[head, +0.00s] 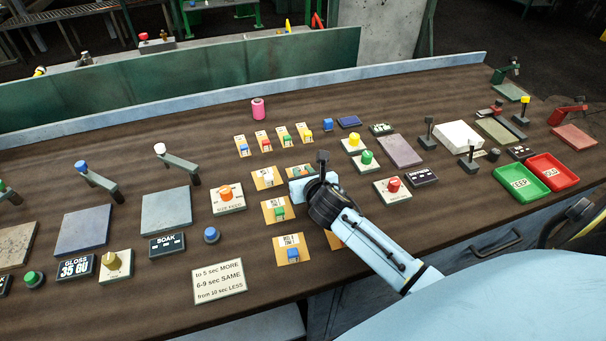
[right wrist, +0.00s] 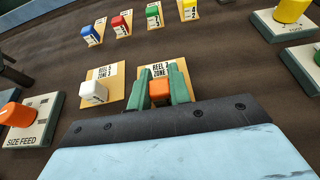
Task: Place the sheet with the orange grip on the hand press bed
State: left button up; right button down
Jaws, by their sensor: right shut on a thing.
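The sheet with the orange grip (right wrist: 160,90) lies under my right gripper (right wrist: 162,84), labelled "REEL 7 ZONE 3" as far as I can read. The green fingers are shut on the orange grip from both sides. The sheet appears to be still on or very close to the table. In the head view my right gripper (head: 303,172) hides most of this sheet. Several lever devices with flat pads stand on the table; no label tells which is the hand press. One has a red lever and red pad (head: 575,137). My left gripper is out of view.
A sheet with a white grip (right wrist: 93,91) lies close left; others with coloured grips (head: 278,210) lie around. The SIZE FEED box (head: 227,198) has an orange knob. Green and red trays (head: 522,184) sit at right. Bare table shows (head: 210,135) behind.

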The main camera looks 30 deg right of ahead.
jog(key=c, duration=1.3)
grip_release()
